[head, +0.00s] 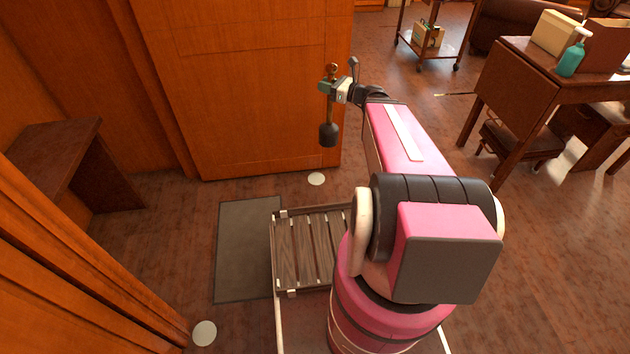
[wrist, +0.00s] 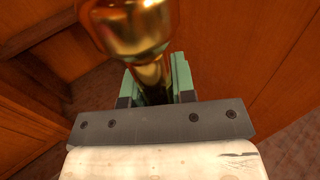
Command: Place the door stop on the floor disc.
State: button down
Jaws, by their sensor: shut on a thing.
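My gripper (head: 329,88), with green fingers, is shut on the door stop (head: 328,133). The door stop is upright in the air, with a brass knob on top and a dark heavy foot below. In the wrist view its brass knob and neck (wrist: 140,30) stand between the green fingers (wrist: 155,88); its foot is hidden there. One pale floor disc (head: 316,179) lies by the bottom edge of the wooden door, below the door stop in the picture. A second pale disc (head: 204,333) lies at lower left. The frames do not show which is meant.
The wooden door (head: 250,90) stands close behind the door stop. A grey mat (head: 247,250) and a slatted wooden tray (head: 305,240) are in front. A dark bench (head: 70,155) is at left. A desk (head: 520,90) and trolley (head: 435,50) stand at right.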

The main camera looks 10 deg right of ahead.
jog(key=w+a+f+m+t+h, duration=0.1)
jog(key=w+a+f, duration=0.3)
jog(key=f, duration=0.8)
jog(key=w+a+f, duration=0.2)
jog(key=w+f, duration=0.3)
jog(key=f, duration=0.7)
jog(key=w+a+f+m+t+h, duration=0.1)
jog(key=w+a+f, duration=0.3)
jog(key=f, duration=0.8)
jog(key=w+d+f, duration=0.8)
jog(key=w+f, duration=0.1)
jog(key=f, duration=0.1)
jog(key=shift+w+d+f, duration=0.25)
jog(key=shift+d+f, duration=0.1)
jog(key=shift+d, duration=0.05)
jog(key=shift+f, duration=0.25)
jog(key=c, duration=0.9)
grip_release()
jog(key=shift+f, duration=0.1)
jog(key=shift+c, duration=0.2)
